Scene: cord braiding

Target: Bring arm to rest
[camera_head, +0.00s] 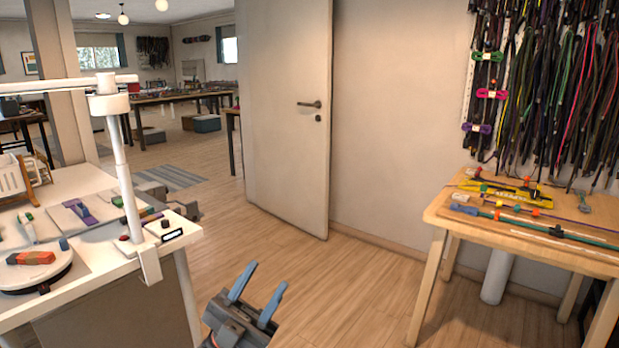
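My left gripper (257,294) shows at the bottom of the head view, low over the wooden floor. Its two blue-grey fingers stand apart with nothing visible between them, so it is open and empty. It is clear of the white table on the left and the wooden table on the right. Most of my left arm is cut off by the lower edge. My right gripper is not in the view.
A white table (92,262) with a lamp-like post (124,180) stands left. A wooden table (437,208) with cords and tools stands right, below hanging cords (556,85). An open door (286,110) stands behind. The floor (345,285) between the tables is free.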

